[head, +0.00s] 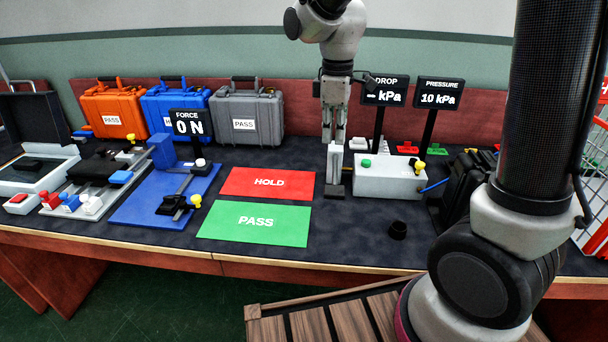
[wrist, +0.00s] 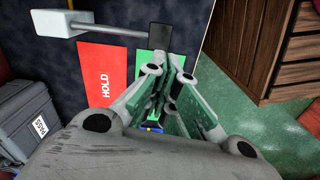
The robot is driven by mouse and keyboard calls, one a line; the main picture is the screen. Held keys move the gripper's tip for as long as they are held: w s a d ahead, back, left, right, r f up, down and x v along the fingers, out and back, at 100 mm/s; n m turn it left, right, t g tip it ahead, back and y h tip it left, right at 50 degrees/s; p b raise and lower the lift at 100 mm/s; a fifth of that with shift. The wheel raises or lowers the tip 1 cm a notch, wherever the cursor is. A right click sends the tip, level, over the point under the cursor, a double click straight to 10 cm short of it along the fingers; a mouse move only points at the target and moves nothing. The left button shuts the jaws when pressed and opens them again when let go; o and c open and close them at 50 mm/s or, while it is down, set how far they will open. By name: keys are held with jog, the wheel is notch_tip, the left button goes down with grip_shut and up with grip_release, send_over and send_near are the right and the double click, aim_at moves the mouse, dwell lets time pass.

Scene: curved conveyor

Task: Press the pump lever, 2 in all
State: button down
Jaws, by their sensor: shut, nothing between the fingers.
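The pump lever shows in the head view as a pale upright block with a rod running forward to a dark grey pad (head: 335,190), right of the mats. In the wrist view its white block (wrist: 55,33), metal rod and dark pad (wrist: 160,38) lie at the top. My gripper (head: 334,141) points down in the head view, appearing just above the pale block. Its fingers are shut and empty; they also fill the middle of the wrist view (wrist: 160,112). I cannot tell whether the fingertips touch the lever. The PRESSURE display (head: 439,94) reads 10 kPa. The DROP display (head: 385,91) shows a dash before kPa.
A white box (head: 390,185) with a green button and yellow knob stands right of the lever. Red HOLD (head: 268,184) and green PASS (head: 254,223) mats lie left. A small black cup (head: 397,230) is in front. Several cases (head: 247,117) stand behind.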

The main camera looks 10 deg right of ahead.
aim_at(329, 190)
jog(key=shift+w+a+r+n, duration=0.1)
jog(key=shift+a+n, duration=0.1)
jog(key=shift+n, duration=0.7)
notch_tip(329, 190, down, 14)
jog(key=shift+d, duration=0.1)
dwell(0.3)
jog(key=f, duration=0.7)
jog(key=shift+s+f, duration=0.1)
jog(key=shift+s, duration=0.1)
jog(key=shift+s+f, duration=0.15)
